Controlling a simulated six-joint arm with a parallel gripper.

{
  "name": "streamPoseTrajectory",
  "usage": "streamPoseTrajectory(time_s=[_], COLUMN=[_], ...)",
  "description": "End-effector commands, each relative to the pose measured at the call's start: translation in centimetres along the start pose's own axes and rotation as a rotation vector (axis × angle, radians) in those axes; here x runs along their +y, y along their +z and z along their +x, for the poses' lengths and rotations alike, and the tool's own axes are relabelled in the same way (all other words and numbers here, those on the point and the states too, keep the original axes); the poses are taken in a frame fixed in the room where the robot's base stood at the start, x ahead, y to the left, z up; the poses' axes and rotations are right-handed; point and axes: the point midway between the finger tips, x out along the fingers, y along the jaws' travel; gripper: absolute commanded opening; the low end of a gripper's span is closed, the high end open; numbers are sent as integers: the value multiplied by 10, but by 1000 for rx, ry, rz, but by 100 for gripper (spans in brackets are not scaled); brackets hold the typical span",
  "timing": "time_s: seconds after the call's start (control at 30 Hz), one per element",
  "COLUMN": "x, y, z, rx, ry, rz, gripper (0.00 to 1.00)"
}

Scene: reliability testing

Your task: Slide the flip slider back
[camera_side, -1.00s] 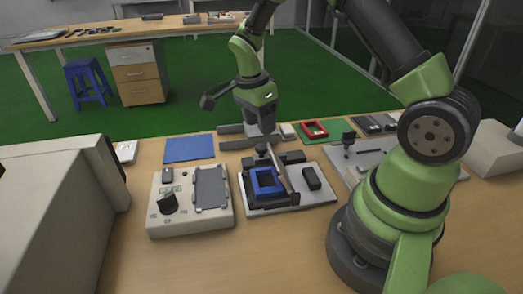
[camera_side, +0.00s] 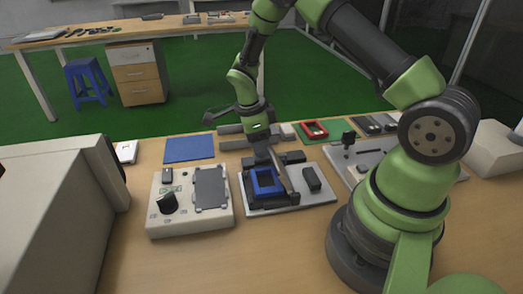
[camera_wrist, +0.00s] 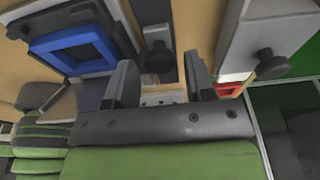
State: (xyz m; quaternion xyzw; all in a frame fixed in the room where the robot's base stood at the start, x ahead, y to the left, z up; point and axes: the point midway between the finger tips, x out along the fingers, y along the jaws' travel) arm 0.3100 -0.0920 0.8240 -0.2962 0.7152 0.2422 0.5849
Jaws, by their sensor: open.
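The fixture that appears to hold the flip slider has a pale base plate (camera_side: 318,194) and a blue square frame (camera_side: 266,181) set in black parts. The blue frame (camera_wrist: 75,50) shows at upper left in the wrist view. A dark round knob (camera_wrist: 158,58) sits on the fixture, roughly between my fingers. My gripper (camera_wrist: 160,80) is open, pointing down at the fixture's far side, with a finger on either side of the knob. I cannot tell whether a finger touches it. In the side view my gripper (camera_side: 262,147) partly hides that knob.
A grey control box (camera_side: 190,222) with a dial stands left of the fixture. Behind lie a blue mat (camera_side: 189,148) and a red-framed part (camera_side: 314,129). Another plate with a black knob (camera_side: 348,138) is to the right. Bare table lies in front.

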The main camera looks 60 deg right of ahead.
Motion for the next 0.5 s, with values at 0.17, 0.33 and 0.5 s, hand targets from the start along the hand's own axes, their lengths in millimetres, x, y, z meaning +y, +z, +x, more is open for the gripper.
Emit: streamPoseTrajectory(time_s=[0.17,0.33,0.5], x=[0,0,0], y=[2,2,2], z=[9,11,10], rx=[0,0,0], ry=[0,0,0], rz=[1,0,0], gripper=[49,49,49])
